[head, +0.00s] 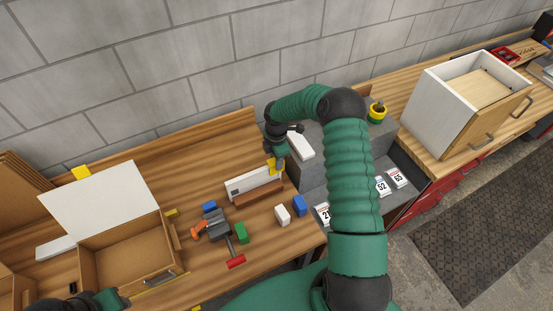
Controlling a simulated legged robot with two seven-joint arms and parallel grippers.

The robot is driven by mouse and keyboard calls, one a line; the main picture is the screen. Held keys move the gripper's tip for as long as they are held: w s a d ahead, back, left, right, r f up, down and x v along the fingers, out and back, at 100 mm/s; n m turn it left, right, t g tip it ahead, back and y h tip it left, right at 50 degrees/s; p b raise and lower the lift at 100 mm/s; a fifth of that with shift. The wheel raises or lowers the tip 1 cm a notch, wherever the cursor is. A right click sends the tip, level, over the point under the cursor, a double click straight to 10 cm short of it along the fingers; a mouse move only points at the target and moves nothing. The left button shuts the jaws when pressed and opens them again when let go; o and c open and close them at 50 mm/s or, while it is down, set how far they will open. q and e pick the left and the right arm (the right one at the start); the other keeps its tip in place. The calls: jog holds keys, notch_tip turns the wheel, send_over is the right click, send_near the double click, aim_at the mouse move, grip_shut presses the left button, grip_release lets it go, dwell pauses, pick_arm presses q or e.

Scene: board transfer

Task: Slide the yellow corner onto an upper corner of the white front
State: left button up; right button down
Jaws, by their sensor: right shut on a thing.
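The white front (245,184) stands upright in a brown wooden holder (262,194) on the workbench, left of the grey steps. My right gripper (278,160) points down at the right end of the white front and is shut on a small yellow corner (272,167). The yellow corner is at the front's upper right corner. I cannot tell whether it is seated on it or just beside or above it. My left gripper (72,304) shows only as a dark part at the bottom left edge, so its fingers are unclear.
A large white panel (100,200) leans by an open wooden drawer box (125,260) at left. A dark vice (214,226), a red-handled tool (235,261) and blue, green and white blocks lie in front.

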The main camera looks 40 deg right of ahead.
jog(key=shift+w+f, duration=0.15)
jog(key=shift+f, duration=0.3)
dwell(0.3)
jog(key=c, duration=1)
grip_release()
notch_tip(320, 180, up, 17)
jog(key=b, duration=0.4)
jog(key=shift+f+b, duration=0.15)
jog(key=shift+b, duration=0.25)
jog(key=shift+d, duration=0.15)
